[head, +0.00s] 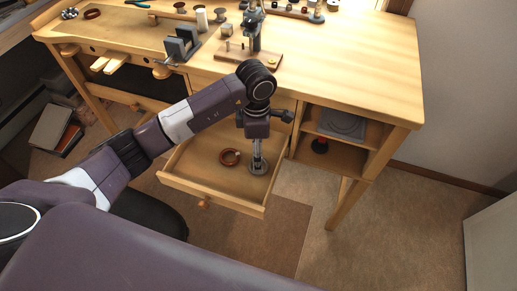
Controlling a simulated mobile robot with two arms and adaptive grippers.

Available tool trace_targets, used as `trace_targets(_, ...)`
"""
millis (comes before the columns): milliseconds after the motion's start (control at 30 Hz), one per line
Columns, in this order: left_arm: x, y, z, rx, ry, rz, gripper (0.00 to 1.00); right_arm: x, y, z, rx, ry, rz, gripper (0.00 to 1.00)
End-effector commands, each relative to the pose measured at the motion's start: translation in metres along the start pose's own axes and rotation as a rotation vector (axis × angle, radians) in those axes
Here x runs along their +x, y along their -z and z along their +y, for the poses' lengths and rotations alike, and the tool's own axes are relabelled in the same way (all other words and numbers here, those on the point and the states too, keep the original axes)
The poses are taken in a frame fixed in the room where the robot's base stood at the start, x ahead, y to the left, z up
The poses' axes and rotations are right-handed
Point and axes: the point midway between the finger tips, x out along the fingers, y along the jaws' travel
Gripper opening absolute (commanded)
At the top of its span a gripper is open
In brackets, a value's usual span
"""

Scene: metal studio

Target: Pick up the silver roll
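A grey, silver-looking roll (259,170) with a round flat base is in the open wooden drawer (212,192), near its right side. My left gripper (257,158) points straight down at the roll from above. Its fingertips are at or just over the top of the roll and hide part of it. The fingers look close together, but they are too small to tell whether they grip it. A brown ring-shaped roll (230,157) lies in the drawer to the left of the gripper. My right gripper is not in view.
The wooden workbench (365,70) stands above the drawer, with a small vise (182,44), spools and a tool stand (248,50) on top. Open shelves (340,140) are right of the drawer. The floor at the right is clear.

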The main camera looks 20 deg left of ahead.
Motion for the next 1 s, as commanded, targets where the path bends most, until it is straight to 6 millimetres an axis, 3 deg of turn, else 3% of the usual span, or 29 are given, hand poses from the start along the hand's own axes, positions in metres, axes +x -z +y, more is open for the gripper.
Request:
trace_targets(100,0.001,0.004,0.011,0.000,-0.003,0.017,0.70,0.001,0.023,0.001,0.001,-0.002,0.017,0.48)
trace_targets(167,0.005,0.004,0.013,-0.001,-0.005,0.019,0.70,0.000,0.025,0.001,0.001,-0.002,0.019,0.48)
trace_targets(433,0.032,0.005,0.005,-0.003,-0.009,0.017,0.70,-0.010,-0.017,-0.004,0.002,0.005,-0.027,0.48)
trace_targets(533,0.048,0.005,0.005,-0.003,-0.006,0.017,0.70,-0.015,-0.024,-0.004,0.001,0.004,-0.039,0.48)
trace_targets(733,0.072,0.005,0.009,-0.001,-0.009,0.017,0.70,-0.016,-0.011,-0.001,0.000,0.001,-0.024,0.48)
trace_targets(1000,0.073,0.005,0.009,-0.001,-0.011,0.016,0.66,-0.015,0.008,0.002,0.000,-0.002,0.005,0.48)
